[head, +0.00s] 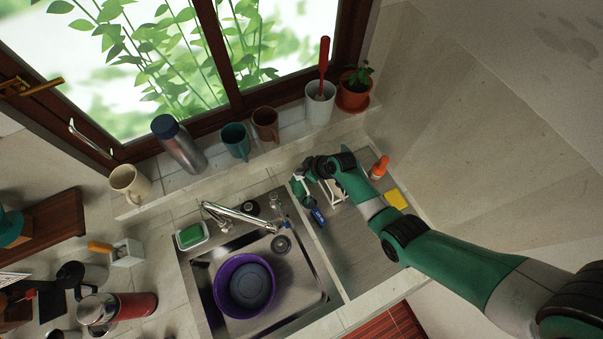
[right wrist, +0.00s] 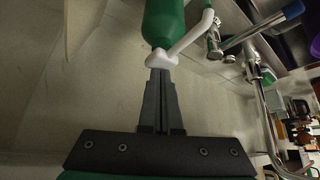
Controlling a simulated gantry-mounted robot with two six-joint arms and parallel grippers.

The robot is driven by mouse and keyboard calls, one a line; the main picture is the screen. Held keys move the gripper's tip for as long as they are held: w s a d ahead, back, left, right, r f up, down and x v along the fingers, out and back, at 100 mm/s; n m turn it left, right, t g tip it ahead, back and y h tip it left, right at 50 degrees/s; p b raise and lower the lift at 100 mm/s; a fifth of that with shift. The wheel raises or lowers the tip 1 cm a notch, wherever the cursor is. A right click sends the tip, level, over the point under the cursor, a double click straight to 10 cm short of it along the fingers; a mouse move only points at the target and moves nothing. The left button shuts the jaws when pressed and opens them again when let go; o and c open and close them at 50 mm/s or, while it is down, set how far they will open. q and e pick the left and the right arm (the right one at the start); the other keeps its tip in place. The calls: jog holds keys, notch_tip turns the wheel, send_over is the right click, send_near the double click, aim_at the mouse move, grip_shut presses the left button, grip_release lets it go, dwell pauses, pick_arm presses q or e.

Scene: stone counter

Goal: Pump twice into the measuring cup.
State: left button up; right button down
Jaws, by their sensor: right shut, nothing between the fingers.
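The right wrist view shows a green pump bottle (right wrist: 165,22) with a white pump head (right wrist: 162,60) and a white spout reaching toward the upper right. My right gripper (right wrist: 160,82) is shut and empty. Its fingertips are right at the pump head; I cannot tell whether they touch it. In the head view my right gripper (head: 309,172) is at the back right corner of the sink, above a partly hidden green bottle (head: 297,187). A small blue-ended item (head: 318,217) lies beside it; I cannot clearly make out the measuring cup. My left gripper is out of view.
The sink (head: 215,303) holds a purple bowl (head: 226,300), with a chrome faucet (head: 235,213) behind it. An orange-topped bottle (head: 380,166) and a yellow sponge (head: 396,199) are near my right arm. Mugs and a plant pot (head: 354,97) line the sill.

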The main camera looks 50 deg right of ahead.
dwell(0.3)
jog(key=shift+r+p, duration=1.4)
jog(key=shift+r, duration=0.1)
